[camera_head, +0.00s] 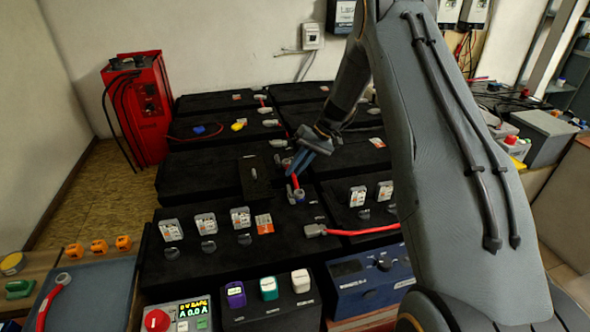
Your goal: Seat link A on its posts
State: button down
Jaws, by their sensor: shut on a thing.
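My gripper (298,165), with blue fingers, is over the middle of the black battery bank. It is shut on a short red link (295,184) with grey ends. The link hangs below the fingers, with its lower grey end close to the battery top. I cannot tell whether that end touches a post. No label shows to tell which link is A. A second red link (365,231) with grey ends lies across the front batteries. A third red link (56,301) lies on the grey mat at the lower left.
Black batteries (200,172) with posts and upright white-orange parts (205,222) surround the gripper. A red charger cabinet (145,105) stands back left. A meter box (178,318), a box with coloured caps (268,305) and a blue unit (365,284) stand in front.

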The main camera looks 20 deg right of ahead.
jog(key=shift+f, duration=0.25)
dwell(0.4)
jog(key=c, duration=1.3)
grip_release()
jog(key=shift+r, duration=0.15)
notch_tip(320, 180, up, 8)
jog(key=p, duration=0.2)
jog(key=shift+p, duration=0.3)
jog(key=s+r+h, duration=0.3)
jog(key=s, duration=1.5)
jog(key=s+a+r+h, duration=0.1)
jog(key=s+r+h, duration=0.2)
jog(key=s, duration=1.5)
jog(key=shift+r+h, duration=0.4)
jog(key=shift+r, duration=0.25)
